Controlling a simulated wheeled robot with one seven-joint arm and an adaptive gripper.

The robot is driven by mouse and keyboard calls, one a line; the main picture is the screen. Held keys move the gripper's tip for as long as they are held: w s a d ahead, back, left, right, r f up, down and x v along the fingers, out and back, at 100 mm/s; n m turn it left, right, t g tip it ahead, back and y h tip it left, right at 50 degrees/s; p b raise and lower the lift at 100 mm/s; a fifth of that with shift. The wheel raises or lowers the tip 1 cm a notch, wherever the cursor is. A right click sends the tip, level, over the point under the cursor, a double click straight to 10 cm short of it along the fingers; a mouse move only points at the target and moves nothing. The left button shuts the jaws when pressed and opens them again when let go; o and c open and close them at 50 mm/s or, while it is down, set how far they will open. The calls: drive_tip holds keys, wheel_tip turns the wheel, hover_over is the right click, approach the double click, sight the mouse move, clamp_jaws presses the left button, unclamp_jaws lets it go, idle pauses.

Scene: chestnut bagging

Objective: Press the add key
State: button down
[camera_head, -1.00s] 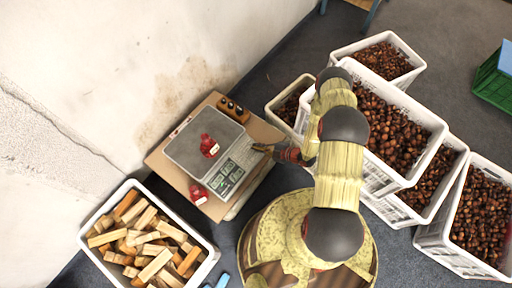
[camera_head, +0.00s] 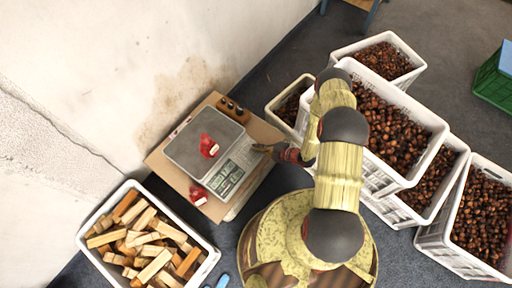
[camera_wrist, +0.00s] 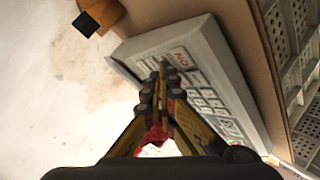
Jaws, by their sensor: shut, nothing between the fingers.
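The scale (camera_head: 196,150) stands on a brown board, with a grey pan and a key panel with a green display (camera_head: 226,178) on its right side. A red bag with a pale label (camera_head: 208,146) sits on the pan. A red-marked key (camera_wrist: 181,58) shows just beyond the tips. I cannot tell which key is add, or whether the tips touch.
A second red bag (camera_head: 197,196) sits by the scale's lower edge. A crate of wood blocks (camera_head: 206,262) is at lower left. White crates of chestnuts (camera_head: 437,133) crowd the right. A wall rises at left.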

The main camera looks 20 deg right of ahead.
drive_tip(key=shift+r, duration=0.2)
drive_tip(key=shift+s+d+r+p, duration=0.15)
drive_tip(key=shift+s+r+p, duration=0.1)
drive_tip(key=shift+r+p, duration=0.25)
drive_tip(key=shift+r, duration=0.15)
drive_tip(key=r+p, duration=0.2)
drive_tip(key=r, duration=0.1)
drive_tip(key=s+d+r+p, duration=0.1)
drive_tip(key=shift+s+r, duration=0.1)
drive_tip(key=shift+r, duration=0.2)
idle(1.9)
